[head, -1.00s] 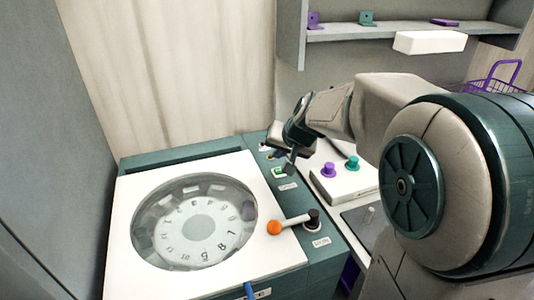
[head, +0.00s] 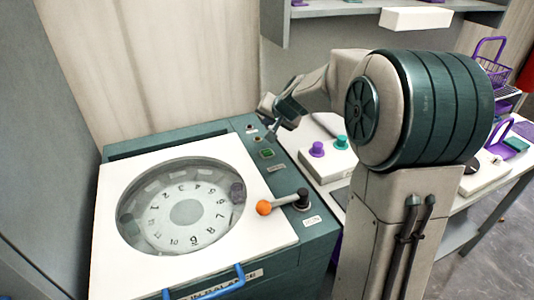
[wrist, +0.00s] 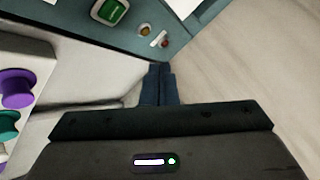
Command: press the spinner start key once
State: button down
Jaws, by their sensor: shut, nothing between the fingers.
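The spinner (head: 110,232) is a white-topped teal cabinet with a round clear window over a numbered rotor. The green key (head: 267,153) sits on the teal panel along its right side; it also shows at the top of the wrist view (wrist: 110,10) in a pale frame. I cannot tell whether it is lit. My gripper (head: 270,137) is at the panel's far end, beyond the green key and apart from it. In the wrist view its dark fingers (wrist: 158,70) are together and empty, with the key up and to their left.
Small amber (wrist: 145,30) and red (wrist: 164,41) controls lie near the fingers. An orange-knobbed lever (head: 264,207) is on the near panel. A white box with purple (head: 316,149) and teal (head: 341,142) knobs stands right. A blue handle (head: 218,288) is in front.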

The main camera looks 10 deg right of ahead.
jog(key=b, duration=0.6)
send_over(269, 154)
notch_tip(269, 154, down, 7)
jog(key=shift+a+f, duration=0.1)
jog(key=shift+f+b, duration=0.35)
jog(key=shift+f, duration=0.15)
jog(key=shift+f, duration=0.1)
dwell(1.1)
jog(key=shift+f+b, duration=0.3)
jog(key=shift+b, duration=0.3)
